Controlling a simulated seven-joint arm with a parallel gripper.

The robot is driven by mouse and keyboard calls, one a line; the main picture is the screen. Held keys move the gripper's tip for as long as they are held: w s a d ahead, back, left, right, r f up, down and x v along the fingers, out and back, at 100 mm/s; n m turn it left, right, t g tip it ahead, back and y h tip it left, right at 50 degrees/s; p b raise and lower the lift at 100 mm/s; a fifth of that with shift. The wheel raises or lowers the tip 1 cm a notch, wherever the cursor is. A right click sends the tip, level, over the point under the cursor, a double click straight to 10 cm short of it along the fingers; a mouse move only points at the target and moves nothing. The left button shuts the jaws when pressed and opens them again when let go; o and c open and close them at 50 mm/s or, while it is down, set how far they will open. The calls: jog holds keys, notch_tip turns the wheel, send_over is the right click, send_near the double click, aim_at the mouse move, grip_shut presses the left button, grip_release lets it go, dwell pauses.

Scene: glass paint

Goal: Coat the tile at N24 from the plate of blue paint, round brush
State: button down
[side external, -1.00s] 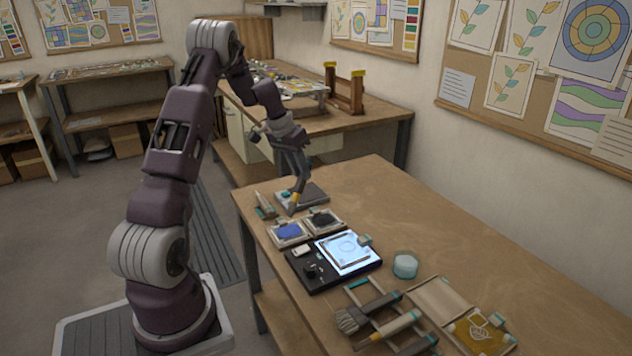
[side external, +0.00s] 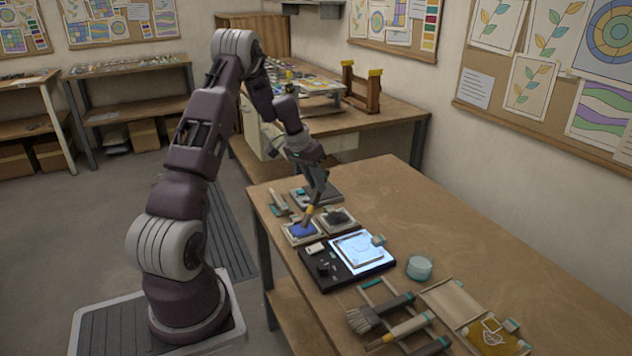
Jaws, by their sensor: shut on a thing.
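My gripper (side external: 315,198) is shut on a brush (side external: 309,213) with a yellow-orange part, held tilted with its tip down. The tip is at the plate of blue paint (side external: 290,235) and appears to touch the paint; the exact contact is too small to tell. The lit panel (side external: 362,250) on the black light box, to the right of the paint plates, bears a glass piece with faint outlines. I cannot read any N24 mark, so I cannot tell which tile it is.
A plate of dark paint (side external: 338,221) stands right beside the blue one. A grey tray (side external: 328,190) lies behind them. A clear jar (side external: 419,268) stands right of the light box. A rack holds several brushes (side external: 378,314) in front. The table's right side (side external: 470,240) is clear.

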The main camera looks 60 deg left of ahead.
jog(key=shift+f, duration=0.25)
dwell(0.4)
jog(key=shift+r, duration=0.1)
jog(key=shift+r, duration=1)
jog(key=shift+r, duration=2)
